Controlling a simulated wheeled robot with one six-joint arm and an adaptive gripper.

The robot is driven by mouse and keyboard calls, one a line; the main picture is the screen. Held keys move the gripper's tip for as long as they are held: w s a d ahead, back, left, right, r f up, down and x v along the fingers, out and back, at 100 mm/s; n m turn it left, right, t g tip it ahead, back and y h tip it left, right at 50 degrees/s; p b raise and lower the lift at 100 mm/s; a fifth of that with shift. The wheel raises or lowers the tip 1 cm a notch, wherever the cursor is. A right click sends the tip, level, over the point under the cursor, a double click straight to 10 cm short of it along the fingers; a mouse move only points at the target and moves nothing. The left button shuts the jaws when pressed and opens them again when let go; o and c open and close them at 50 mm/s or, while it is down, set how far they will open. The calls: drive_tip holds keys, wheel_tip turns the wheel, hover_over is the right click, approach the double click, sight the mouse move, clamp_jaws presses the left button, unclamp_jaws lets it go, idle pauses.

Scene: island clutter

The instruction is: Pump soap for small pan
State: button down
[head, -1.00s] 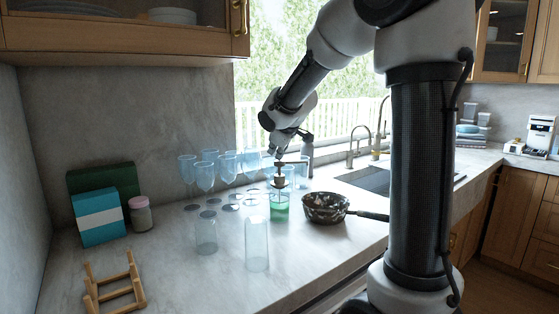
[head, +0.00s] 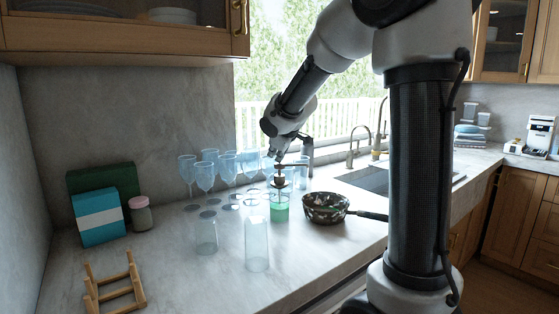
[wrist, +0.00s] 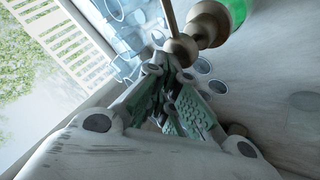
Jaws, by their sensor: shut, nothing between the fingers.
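The soap dispenser (head: 279,212) is a clear bottle with green soap and a brownish metal pump, upright on the counter. In the wrist view its pump head (wrist: 181,50) is right at my fingertips, and the green bottle (wrist: 238,10) is at the top edge. My gripper (head: 279,160) is shut and empty, just over the pump head. It appears to touch the pump, but exact contact is hard to tell. The small pan (head: 326,214) is dark and speckled, just right of the dispenser, its handle pointing right.
Several blue stemmed glasses (head: 205,176) stand behind and left of the dispenser. Two clear tumblers (head: 257,246) stand in front. Boxes (head: 98,217), a pink-lidded jar (head: 141,216) and a wooden rack (head: 116,291) are at left. The sink (head: 366,180) is at right.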

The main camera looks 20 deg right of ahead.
drive_tip(key=shift+r, duration=1.45)
drive_tip(key=shift+r, duration=2.5)
